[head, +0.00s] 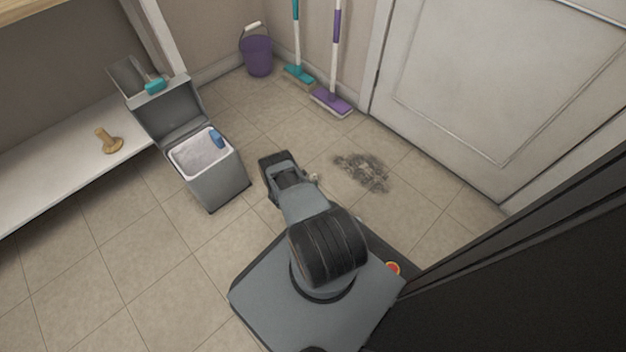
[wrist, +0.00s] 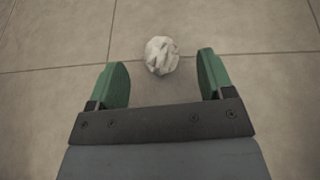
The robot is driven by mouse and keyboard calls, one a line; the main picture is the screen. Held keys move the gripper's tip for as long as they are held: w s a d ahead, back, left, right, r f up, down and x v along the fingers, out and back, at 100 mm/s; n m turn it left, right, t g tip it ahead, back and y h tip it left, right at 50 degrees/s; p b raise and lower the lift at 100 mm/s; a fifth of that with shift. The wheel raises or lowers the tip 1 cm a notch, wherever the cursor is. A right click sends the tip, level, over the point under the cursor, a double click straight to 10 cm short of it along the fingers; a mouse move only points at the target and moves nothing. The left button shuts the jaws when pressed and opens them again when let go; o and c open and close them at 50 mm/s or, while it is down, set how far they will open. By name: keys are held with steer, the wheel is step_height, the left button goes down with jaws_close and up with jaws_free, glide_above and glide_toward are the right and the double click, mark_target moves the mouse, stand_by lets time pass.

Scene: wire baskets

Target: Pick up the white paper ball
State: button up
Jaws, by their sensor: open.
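The white paper ball (wrist: 162,56) is crumpled and lies on the tiled floor in the wrist view. It sits ahead of and between the two green fingers of my gripper (wrist: 161,78), which is open and empty. The ball appears apart from both fingers. In the head view my gripper (head: 277,163) is low over the floor, right of the grey bin. Only a small pale bit of the paper ball (head: 313,177) shows there, beside my arm; the arm seems to hide the rest.
A grey bin (head: 222,178) with a raised lid stands left of my arm, with a blue item (head: 217,139) inside. A dark dirt patch (head: 363,171) lies on the floor to the right. A purple bucket (head: 257,55) and two mops stand at the back wall. A white shelf (head: 62,160) is at left.

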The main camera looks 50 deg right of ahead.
mark_target(311, 177)
steer(key=shift+b+x, duration=0.9)
steer(key=shift+x, duration=1.35)
steer(key=shift+r, duration=0.15)
steer(key=c, duration=1)
